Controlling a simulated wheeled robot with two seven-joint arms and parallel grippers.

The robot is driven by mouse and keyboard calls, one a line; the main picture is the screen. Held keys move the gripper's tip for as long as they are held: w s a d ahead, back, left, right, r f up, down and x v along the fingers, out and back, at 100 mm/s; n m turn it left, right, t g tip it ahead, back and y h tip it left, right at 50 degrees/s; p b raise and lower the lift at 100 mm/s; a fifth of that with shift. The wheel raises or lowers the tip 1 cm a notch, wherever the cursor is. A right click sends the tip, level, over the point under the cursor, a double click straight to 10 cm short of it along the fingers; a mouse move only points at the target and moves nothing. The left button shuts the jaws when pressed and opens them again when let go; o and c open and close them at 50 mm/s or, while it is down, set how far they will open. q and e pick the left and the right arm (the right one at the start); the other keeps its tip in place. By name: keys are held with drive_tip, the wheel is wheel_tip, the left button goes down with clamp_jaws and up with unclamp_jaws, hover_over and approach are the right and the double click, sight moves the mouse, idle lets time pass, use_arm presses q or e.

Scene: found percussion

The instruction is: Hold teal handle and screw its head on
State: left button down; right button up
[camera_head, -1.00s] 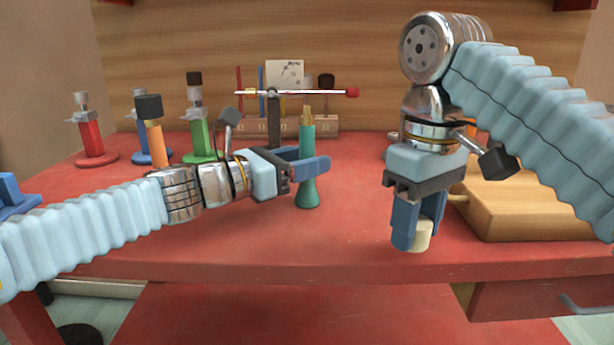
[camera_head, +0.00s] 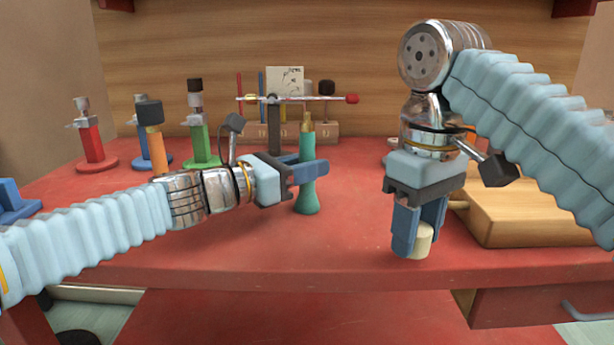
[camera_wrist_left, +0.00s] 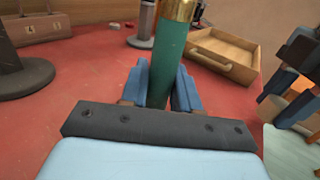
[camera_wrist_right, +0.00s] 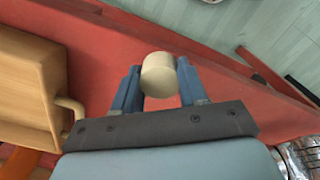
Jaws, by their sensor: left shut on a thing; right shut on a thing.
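The teal handle (camera_head: 307,180) stands upright above the red table with a brass end (camera_head: 307,122) on top. My left gripper (camera_head: 312,172) is shut around its middle; the handle also shows between the fingers in the left wrist view (camera_wrist_left: 166,62). My right gripper (camera_head: 418,232) points down, to the right of the handle and near the table's front edge. It is shut on a cream cylindrical head (camera_head: 420,240), which also shows between the fingertips in the right wrist view (camera_wrist_right: 159,75). The head and the handle are apart.
A wooden box (camera_head: 530,215) stands at the right of the red table (camera_head: 240,240). Red, green and orange-handled tools on stands (camera_head: 92,145) are at the left. A dark stand (camera_head: 274,125) with a horizontal rod is behind the handle. The front middle is clear.

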use_arm(q)
drive_tip(key=shift+r, duration=0.15)
use_arm(e)
drive_tip(key=shift+r, duration=0.1)
